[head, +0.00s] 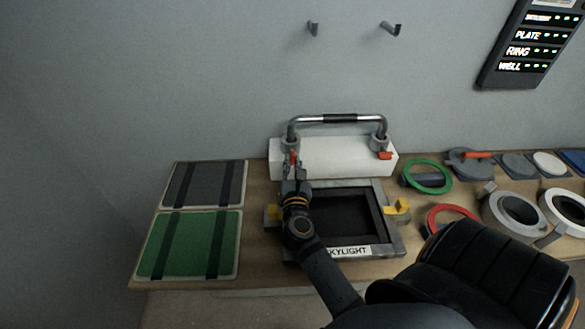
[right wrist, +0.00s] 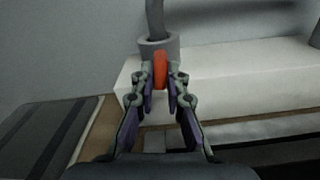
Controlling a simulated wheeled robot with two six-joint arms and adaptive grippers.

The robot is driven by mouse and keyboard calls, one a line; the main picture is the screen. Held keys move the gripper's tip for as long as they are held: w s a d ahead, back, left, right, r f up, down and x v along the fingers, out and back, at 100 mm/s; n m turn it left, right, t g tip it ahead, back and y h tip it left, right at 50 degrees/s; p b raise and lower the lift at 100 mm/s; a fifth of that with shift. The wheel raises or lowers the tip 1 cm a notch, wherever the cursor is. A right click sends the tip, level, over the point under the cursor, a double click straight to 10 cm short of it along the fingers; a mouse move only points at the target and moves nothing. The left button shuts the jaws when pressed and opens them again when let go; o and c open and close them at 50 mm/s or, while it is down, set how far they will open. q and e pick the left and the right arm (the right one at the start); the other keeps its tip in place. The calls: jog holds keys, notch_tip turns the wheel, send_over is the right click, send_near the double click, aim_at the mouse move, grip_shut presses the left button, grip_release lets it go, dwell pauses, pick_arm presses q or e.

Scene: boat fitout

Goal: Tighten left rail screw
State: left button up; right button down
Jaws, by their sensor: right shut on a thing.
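A chrome rail (head: 337,119) with a dark middle grip stands on a white block (head: 335,160), its two ends in grey sockets. The left socket (right wrist: 158,46) has an orange screw handle (right wrist: 160,70) at its front. My right gripper (right wrist: 161,92) is shut on that handle, one finger on each side. In the head view the right gripper (head: 294,172) reaches the left socket from below, and its arm crosses the frame's left side. The right socket's orange screw handle (head: 385,155) is free and points sideways. My left gripper is not in view.
A grey SKYLIGHT frame (head: 393,222) with yellow latches lies in front of the block, under my right arm. Green and dark panels (head: 190,245) lie at left. Rings, discs and a red-handled hatch (head: 470,160) crowd the right. Two hooks (head: 390,29) are on the wall.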

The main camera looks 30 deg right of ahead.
jog(key=m+b, duration=0.4)
jog(key=m, duration=0.2)
jog(key=shift+m+b, duration=0.3)
jog(key=shift+b, duration=0.05)
pick_arm(q)
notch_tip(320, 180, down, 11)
jog(key=b, duration=0.6)
pick_arm(e)
jog(key=m, duration=0.6)
jog(key=shift+m, duration=0.3)
jog(key=shift+m+b, duration=0.7)
jog(key=shift+b, duration=0.1)
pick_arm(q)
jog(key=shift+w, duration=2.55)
pick_arm(e)
jog(key=shift+r+m, duration=0.15)
jog(key=shift+m, duration=0.25)
jog(key=c, duration=1.4)
grip_release()
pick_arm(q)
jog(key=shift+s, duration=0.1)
pick_arm(e)
jog(key=shift+o, duration=0.2)
